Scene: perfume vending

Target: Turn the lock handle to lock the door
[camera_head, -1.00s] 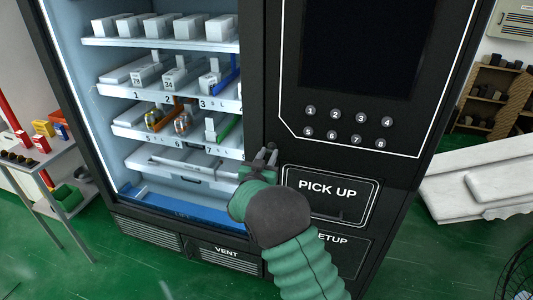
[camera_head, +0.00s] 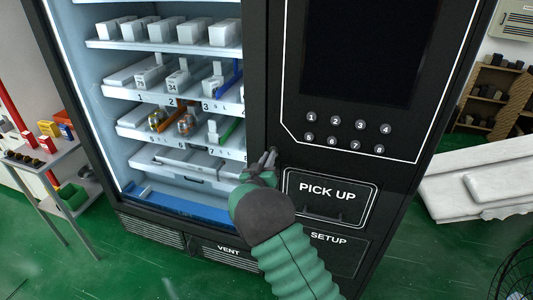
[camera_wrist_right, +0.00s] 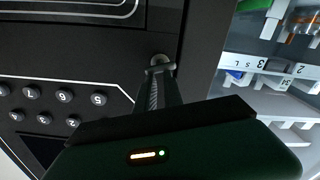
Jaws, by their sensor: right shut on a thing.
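The black vending machine fills the middle of the head view. Its lock handle (camera_wrist_right: 160,62) is a small metal knob on the dark panel, between the glass door side and the keypad. My right gripper (camera_head: 270,158) reaches up to that spot, left of and above the PICK UP flap (camera_head: 328,192). In the right wrist view my right gripper (camera_wrist_right: 162,80) is shut on the handle at its fingertips, which partly hide it. The handle's exact angle is hard to tell. My left gripper is not in view.
Shelves with white boxes (camera_head: 193,31) stand behind the door area at left. Round numbered buttons (camera_head: 334,121) sit right of the handle. A small side table (camera_head: 68,150) stands at far left, a white slab (camera_head: 480,180) at right. Green floor shows on both sides.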

